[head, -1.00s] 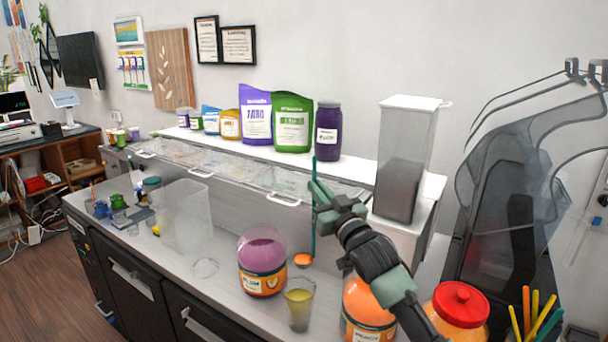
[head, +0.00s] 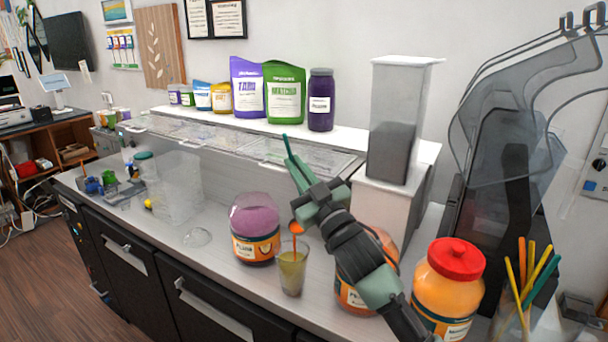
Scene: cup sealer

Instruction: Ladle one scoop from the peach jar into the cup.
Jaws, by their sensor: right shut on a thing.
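My right gripper (head: 318,192) is shut on the green handle of a ladle (head: 288,150). The ladle's orange bowl (head: 296,228) is tilted just above the cup's rim, and an orange stream runs from it down into the cup. The clear cup (head: 292,272) stands upright on the counter with yellow-green content. The jar with orange content (head: 351,294), likely the peach jar, stands right of the cup, partly hidden behind my right arm; its label is not readable. My left gripper is not in view.
A plum jar (head: 255,243) with purple content stands just left of the cup. An orange jar with a red lid (head: 448,290) and a straw holder (head: 512,318) are at the right. A clear lid (head: 197,237) lies on the counter at left.

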